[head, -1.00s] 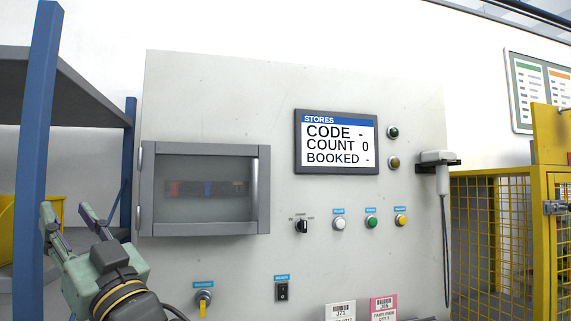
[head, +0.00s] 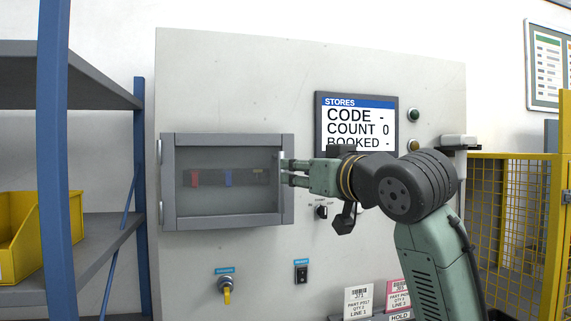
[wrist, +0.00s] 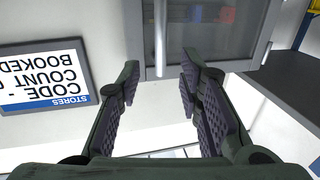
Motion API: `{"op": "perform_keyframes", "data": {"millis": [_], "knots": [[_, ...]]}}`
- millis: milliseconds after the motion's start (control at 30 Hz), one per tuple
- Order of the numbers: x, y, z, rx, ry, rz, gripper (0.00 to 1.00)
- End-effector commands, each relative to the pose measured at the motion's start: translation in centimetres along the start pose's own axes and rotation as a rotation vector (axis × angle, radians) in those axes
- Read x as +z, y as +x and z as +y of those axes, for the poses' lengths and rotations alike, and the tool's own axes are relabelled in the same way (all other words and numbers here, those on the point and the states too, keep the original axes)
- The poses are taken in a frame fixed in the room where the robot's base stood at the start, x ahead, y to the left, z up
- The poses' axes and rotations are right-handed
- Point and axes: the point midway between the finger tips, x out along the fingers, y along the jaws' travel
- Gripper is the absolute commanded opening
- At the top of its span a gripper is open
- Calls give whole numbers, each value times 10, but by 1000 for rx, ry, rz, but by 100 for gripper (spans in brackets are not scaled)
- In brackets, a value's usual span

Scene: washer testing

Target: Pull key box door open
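The key box (head: 168,180) is a grey-framed box with a see-through door on the grey panel, left of the screen in the head view. Coloured items hang behind its door (head: 225,205), which looks shut. The door's upright bar handle (wrist: 160,38) is on its right side in the head view. My gripper (head: 285,173) is at that handle, coming from the right. In the wrist view, which is upside down, my gripper (wrist: 160,68) is open, with the bar between and slightly beyond its two fingertips. I cannot tell whether either finger touches the bar.
The stores screen (head: 357,118) is partly hidden behind my arm. A selector switch (head: 322,211), a yellow key switch (head: 226,290) and a black rocker switch (head: 301,273) sit below. A blue shelf post (head: 54,160) and yellow bin (head: 25,240) stand left.

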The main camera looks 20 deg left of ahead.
Motion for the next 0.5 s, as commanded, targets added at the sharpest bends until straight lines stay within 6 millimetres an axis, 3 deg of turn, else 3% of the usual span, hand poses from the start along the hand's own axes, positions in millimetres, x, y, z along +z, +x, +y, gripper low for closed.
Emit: {"op": "perform_keyframes", "data": {"millis": [300,500], "knots": [[-3,60,-1,-2,1,-1,33],[-1,80,0,0,1,-1,33]]}}
